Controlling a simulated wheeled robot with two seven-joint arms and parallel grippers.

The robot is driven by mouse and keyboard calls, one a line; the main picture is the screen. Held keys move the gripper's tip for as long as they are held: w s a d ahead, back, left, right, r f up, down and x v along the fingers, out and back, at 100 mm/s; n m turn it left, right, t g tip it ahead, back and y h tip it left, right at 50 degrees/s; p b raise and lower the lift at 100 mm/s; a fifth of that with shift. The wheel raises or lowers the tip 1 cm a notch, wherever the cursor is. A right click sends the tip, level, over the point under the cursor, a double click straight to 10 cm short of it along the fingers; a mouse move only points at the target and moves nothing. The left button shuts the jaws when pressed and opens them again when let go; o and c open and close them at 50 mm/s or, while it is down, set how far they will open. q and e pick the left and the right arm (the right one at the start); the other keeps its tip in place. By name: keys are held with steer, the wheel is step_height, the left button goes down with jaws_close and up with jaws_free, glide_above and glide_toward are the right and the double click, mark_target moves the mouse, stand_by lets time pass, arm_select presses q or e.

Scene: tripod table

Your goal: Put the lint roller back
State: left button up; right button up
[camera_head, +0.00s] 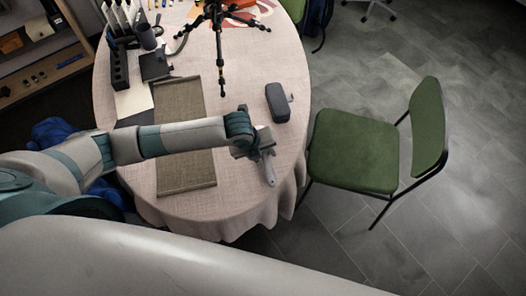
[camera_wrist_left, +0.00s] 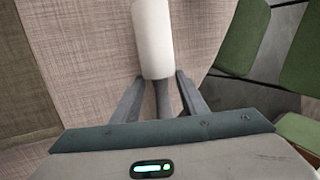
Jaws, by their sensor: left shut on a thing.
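The lint roller (camera_wrist_left: 152,40) has a white cylinder and a grey handle. In the left wrist view it points up the picture from between the fingers. My left gripper (camera_head: 266,150) is over the right part of the round, cloth-covered table (camera_head: 233,170). It is shut on the roller's grey handle, which shows between its fingers in the left wrist view (camera_wrist_left: 160,92). My right gripper is not in view.
A dark grey object (camera_head: 278,102) lies just beyond my left gripper. A brown woven mat (camera_head: 185,175) lies under my left arm. A black tripod (camera_head: 220,55), a dark organizer (camera_head: 119,68) and a cup (camera_head: 146,36) stand farther back. A green chair (camera_head: 355,150) is at the right.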

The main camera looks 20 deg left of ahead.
arm_select(q)
steer(key=shift+f, duration=0.1)
steer(key=o, duration=1)
steer(key=shift+s+a+r, duration=0.1)
steer(key=shift+a+r, duration=0.05)
steer(key=shift+r, duration=0.55)
steer(key=b+v, duration=0.2)
steer(key=v, duration=0.8)
steer(key=shift+r, duration=0.35)
steer(key=shift+s, duration=0.1)
